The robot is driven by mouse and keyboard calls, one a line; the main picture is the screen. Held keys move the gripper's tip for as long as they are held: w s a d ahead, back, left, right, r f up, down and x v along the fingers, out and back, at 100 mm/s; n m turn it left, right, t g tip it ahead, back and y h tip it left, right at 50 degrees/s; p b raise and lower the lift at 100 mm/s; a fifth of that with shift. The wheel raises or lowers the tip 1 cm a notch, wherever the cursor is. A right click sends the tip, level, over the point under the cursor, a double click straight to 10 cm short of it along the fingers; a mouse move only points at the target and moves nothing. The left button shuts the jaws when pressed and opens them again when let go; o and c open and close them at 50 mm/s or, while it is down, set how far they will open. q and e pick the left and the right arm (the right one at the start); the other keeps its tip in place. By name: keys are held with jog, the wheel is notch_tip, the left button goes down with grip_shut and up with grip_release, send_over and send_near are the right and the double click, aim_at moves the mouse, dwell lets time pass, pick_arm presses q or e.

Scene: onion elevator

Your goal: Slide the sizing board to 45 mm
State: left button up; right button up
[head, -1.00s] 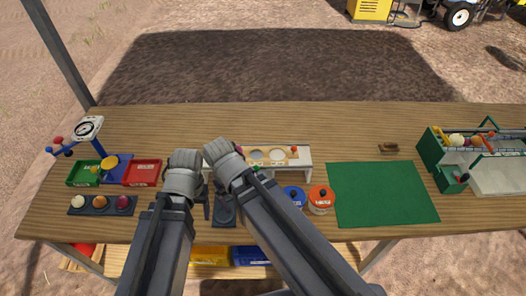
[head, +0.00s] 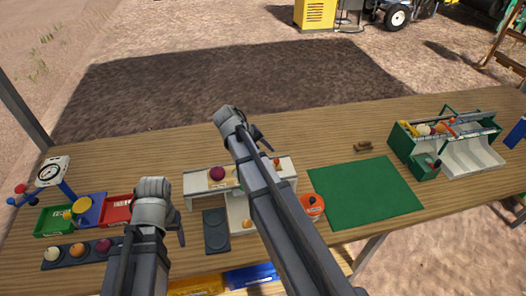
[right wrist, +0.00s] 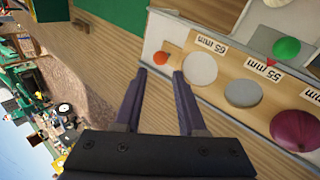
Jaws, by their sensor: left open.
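The sizing board is a wooden strip with round holes in a white frame (head: 199,183), behind the middle of the table; my right arm hides part of it. In the right wrist view the board (right wrist: 181,42) carries labels reading 65 mm and 55 mm. A purple onion (head: 216,174) sits at its left part, also seen in the right wrist view (right wrist: 296,130). An orange knob (right wrist: 162,59) is at its 65 mm end. My right gripper (right wrist: 158,100) is open and empty, its fingertips short of the knob. My left gripper (head: 181,228) is open near the red tray.
A red tray (head: 118,208), a green tray (head: 53,221) and a dial scale (head: 49,172) stand at the left. A dark plate (head: 215,231) lies before the board. An orange-lidded pot (head: 312,206) and green mat (head: 366,193) are to the right. The table behind the board is clear.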

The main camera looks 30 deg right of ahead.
aim_at(275, 160)
jog(key=b+x, duration=0.5)
jog(key=x, duration=0.2)
jog(key=shift+f+b, duration=0.15)
jog(key=shift+b, duration=0.2)
jog(key=shift+c, duration=0.2)
grip_shut()
jog(key=shift+d, duration=0.15)
jog(key=s+d, duration=0.2)
jog(key=d, duration=0.5)
jog(key=shift+d, duration=0.35)
dwell(0.4)
